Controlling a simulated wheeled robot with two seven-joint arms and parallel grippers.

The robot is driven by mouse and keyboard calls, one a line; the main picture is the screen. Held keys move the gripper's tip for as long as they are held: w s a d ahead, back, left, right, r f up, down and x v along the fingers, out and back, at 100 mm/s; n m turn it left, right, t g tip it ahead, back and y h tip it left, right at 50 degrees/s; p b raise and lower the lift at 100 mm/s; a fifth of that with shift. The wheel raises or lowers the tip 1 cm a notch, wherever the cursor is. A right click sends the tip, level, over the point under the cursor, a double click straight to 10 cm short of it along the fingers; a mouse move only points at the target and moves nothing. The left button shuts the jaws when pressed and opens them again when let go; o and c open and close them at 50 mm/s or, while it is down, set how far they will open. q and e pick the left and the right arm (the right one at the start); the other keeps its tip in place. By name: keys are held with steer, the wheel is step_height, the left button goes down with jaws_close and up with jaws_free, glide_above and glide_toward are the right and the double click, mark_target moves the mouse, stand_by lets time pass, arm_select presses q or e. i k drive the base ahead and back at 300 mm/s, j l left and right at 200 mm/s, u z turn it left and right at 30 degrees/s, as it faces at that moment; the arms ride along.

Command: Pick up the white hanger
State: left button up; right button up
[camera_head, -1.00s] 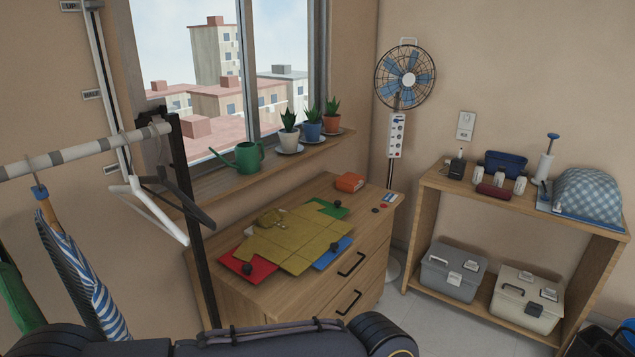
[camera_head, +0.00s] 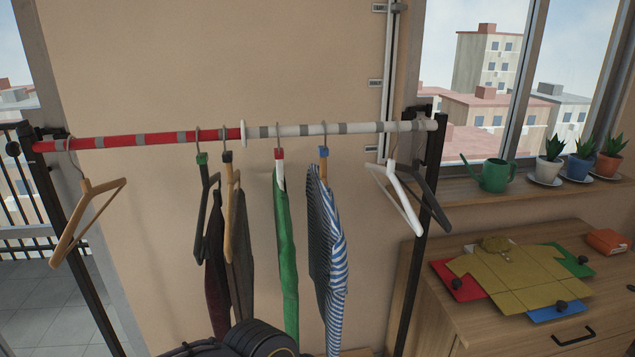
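The white hanger (camera_head: 406,203) hangs empty near the right end of the rail, on its white half (camera_head: 352,127). A dark empty hanger (camera_head: 428,190) hangs right beside it, close to the right upright, and partly overlaps it in the picture. Neither of my grippers shows in the head view. Only a dark rounded part of my own body shows at the bottom edge.
The rail's left half is red (camera_head: 108,144), with an empty wooden hanger (camera_head: 87,220) at its left end. Several hangers with clothes, including a green garment (camera_head: 285,250) and a striped shirt (camera_head: 328,250), hang mid-rail. A wooden dresser (camera_head: 415,290) stands right of the rack.

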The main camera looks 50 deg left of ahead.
mark_target(411, 220)
steer(key=u, duration=1.15)
